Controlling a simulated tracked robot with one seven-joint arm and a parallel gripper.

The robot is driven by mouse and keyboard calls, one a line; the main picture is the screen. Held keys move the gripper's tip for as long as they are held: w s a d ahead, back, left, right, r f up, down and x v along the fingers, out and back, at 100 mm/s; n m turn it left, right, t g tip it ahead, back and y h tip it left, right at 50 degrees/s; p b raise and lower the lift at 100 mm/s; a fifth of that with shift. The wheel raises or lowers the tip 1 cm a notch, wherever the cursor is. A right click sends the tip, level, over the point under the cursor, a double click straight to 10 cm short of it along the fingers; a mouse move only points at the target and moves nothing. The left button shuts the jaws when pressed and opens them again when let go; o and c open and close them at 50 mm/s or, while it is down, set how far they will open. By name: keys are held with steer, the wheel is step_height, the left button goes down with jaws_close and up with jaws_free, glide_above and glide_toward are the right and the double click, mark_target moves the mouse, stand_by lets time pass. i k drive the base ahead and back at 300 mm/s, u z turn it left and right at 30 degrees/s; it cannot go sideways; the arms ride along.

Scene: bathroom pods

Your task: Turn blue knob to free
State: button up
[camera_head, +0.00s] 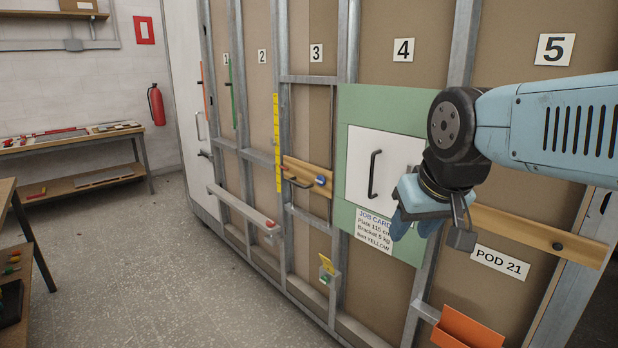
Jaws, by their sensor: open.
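A small blue knob (320,181) shows on the wooden rail (308,176) in the bay marked 3, close to a dark handle (297,183). It is too small to tell its setting. My gripper (413,230) points downward at centre right, in front of the green panel (385,97) and its white door (361,160). Its light blue fingers are apart and nothing shows between them. The gripper is to the right of the blue knob and lower in the picture, clear of it.
A job card (374,226) hangs below the white door. A metal ledge (243,208) and a small yellow tag (327,264) stand out from the wall frame. An orange bin (467,328) is at lower right. Benches (70,141) line the left; the grey floor (165,265) between is clear.

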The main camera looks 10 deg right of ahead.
mark_target(321, 180)
steer(key=u, duration=0.3)
steer(key=i, duration=0.8)
steer(key=u, duration=0.6)
steer(key=k, duration=0.9)
steer(key=u, duration=0.15)
steer(key=i, duration=0.9)
steer(key=z, duration=0.05)
